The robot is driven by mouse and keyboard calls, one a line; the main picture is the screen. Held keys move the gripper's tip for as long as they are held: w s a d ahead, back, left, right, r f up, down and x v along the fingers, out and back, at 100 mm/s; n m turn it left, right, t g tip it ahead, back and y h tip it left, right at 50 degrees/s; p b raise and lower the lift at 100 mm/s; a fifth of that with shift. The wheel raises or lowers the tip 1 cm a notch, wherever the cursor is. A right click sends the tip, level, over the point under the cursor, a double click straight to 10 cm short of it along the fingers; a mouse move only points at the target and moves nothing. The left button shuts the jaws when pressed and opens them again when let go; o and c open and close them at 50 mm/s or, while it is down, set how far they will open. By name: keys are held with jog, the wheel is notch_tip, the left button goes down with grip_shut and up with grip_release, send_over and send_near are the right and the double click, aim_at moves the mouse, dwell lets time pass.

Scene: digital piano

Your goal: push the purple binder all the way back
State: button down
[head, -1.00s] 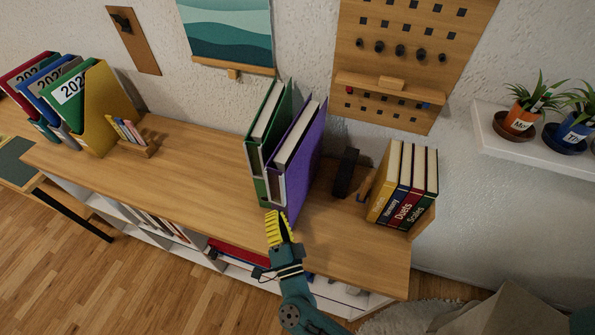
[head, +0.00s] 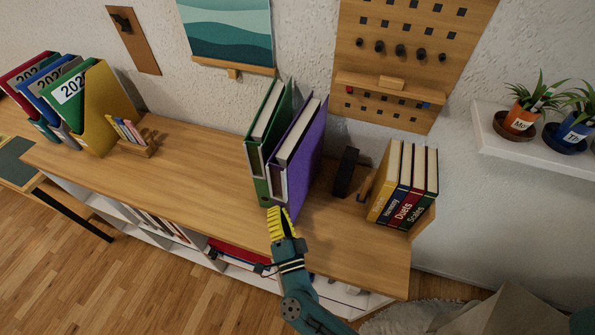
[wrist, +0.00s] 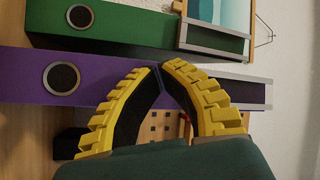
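The purple binder (head: 306,155) stands upright on the wooden top, right beside the green binder (head: 257,152). Its spine appears to stick out a little nearer the front edge than the green one's. My gripper (head: 274,209) is at the lower part of the purple spine, with its yellow fingers pointing at it. In the wrist view the fingertips (wrist: 160,67) are together in front of the purple spine (wrist: 100,78), and nothing shows between them. They look to be at or touching the spine; exact contact cannot be told. The green spine (wrist: 110,28) lies above it in that view.
A black bookend-like object (head: 345,172) and several books (head: 404,185) stand to the right. Yellow, green, blue and red file holders (head: 103,105) and a small pencil rack (head: 134,138) are at the left. The wooden top (head: 190,165) between is clear. A wall is behind.

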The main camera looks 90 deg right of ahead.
aim_at(282, 205)
jog(key=shift+s+d+b, duration=0.1)
jog(key=shift+s+d, duration=0.15)
jog(key=shift+d, duration=0.5)
jog(key=shift+s+d+b, duration=0.1)
jog(key=shift+s+d, duration=0.1)
jog(key=shift+d, duration=0.5)
jog(key=shift+s+d+b, duration=0.1)
jog(key=shift+s+d, duration=0.15)
jog(key=shift+d, duration=0.5)
dwell(1.0)
jog(key=shift+w+a+r+p, duration=0.1)
jog(key=shift+w+a+p, duration=0.05)
jog(key=shift+a+p, duration=0.15)
jog(key=shift+w+a+p, duration=0.15)
jog(key=shift+a, duration=0.25)
jog(key=shift+w+a+p, duration=0.25)
jog(key=shift+a+p, duration=0.1)
jog(key=shift+a, duration=0.5)
jog(key=shift+w+a+p, duration=0.2)
jog(key=shift+a+p, duration=0.1)
jog(key=shift+a, duration=0.55)
